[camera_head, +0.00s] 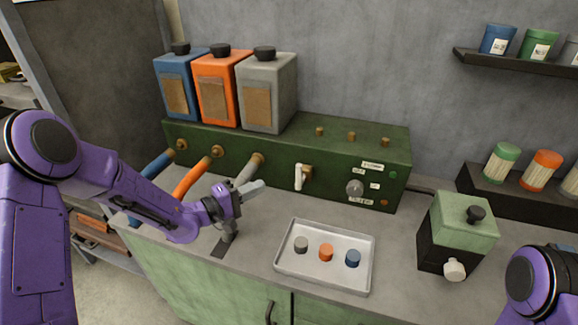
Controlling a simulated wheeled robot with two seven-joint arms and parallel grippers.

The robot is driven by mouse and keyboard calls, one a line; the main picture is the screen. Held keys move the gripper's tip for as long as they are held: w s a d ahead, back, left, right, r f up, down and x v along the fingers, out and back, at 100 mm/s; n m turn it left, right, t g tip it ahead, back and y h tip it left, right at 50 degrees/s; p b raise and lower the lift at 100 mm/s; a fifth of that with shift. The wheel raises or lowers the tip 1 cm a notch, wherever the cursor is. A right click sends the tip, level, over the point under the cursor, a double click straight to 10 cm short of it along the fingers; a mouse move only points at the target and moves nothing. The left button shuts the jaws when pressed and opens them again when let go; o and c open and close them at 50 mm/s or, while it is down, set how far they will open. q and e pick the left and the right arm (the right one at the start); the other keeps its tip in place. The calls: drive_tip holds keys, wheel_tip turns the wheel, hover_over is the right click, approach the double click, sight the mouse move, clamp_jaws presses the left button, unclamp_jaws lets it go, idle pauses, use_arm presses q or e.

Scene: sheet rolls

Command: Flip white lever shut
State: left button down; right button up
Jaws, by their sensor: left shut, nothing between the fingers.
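The white lever (299,176) is on the front face of the green machine (330,150), right of the grey hose. It hangs roughly upright beside a brass fitting. My left gripper (256,187) is shut and empty, its fingers pointing right, a short way left of the lever and apart from it. My right arm shows only at the lower right edge; its gripper is out of view.
A metal tray (289,268) with grey, orange and blue caps lies in front of the machine. A green and black box (459,226) stands at right. Blue, orange and grey canisters (265,92) top the machine. Orange and grey hoses (190,180) run near my left gripper.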

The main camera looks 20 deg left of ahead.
use_arm(q)
drive_tip(key=p+x, duration=0.2)
drive_tip(key=x, duration=0.7)
drive_tip(key=shift+d+r, duration=0.2)
drive_tip(key=shift+d, duration=0.05)
use_arm(e)
drive_tip(key=shift+s+r, duration=0.15)
drive_tip(key=shift+r, duration=0.4)
drive_tip(key=shift+s+r, duration=0.15)
drive_tip(key=shift+r, duration=0.4)
drive_tip(key=shift+r, duration=0.1)
use_arm(q)
drive_tip(key=shift+d+r+m+p, duration=0.15)
drive_tip(key=shift+m+p, duration=0.15)
drive_tip(key=shift+p, duration=0.05)
use_arm(e)
drive_tip(key=shift+r, duration=0.25)
